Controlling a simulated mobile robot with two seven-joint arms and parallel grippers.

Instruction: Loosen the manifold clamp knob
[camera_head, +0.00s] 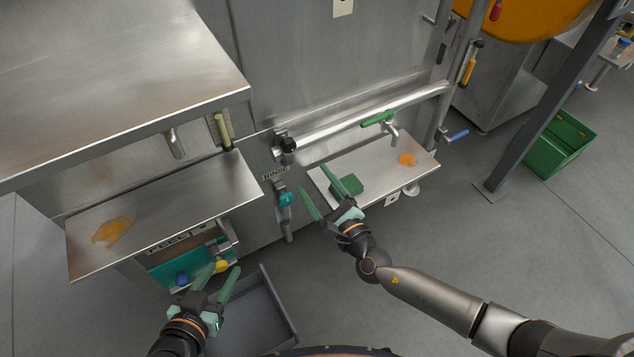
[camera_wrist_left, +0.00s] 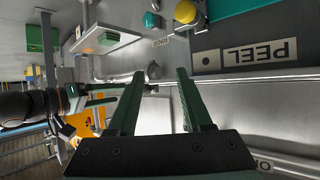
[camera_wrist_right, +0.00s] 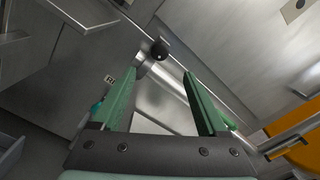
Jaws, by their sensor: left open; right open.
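The manifold clamp knob (camera_head: 288,144) looks like a black round knob at the left end of the long steel pipe (camera_head: 370,118), above the RINSE label (camera_head: 275,174). In the right wrist view the black knob (camera_wrist_right: 160,49) shows beyond the fingertips, roughly between them. My right gripper (camera_head: 313,178) is open and empty, below and right of the knob in the head view, apart from it. My left gripper (camera_head: 222,269) is open and empty, low on the left by the PEEL panel. The left wrist view shows a dark knob (camera_wrist_left: 153,71) beyond its fingers.
A teal valve handle (camera_head: 287,199) sits below the RINSE label. A steel shelf (camera_head: 425,163) on the right holds orange scraps and a green block (camera_head: 347,187). A green-handled tap (camera_head: 377,118) stands behind it. Yellow (camera_head: 221,266) and blue knobs and an open drawer (camera_head: 250,315) are near my left gripper.

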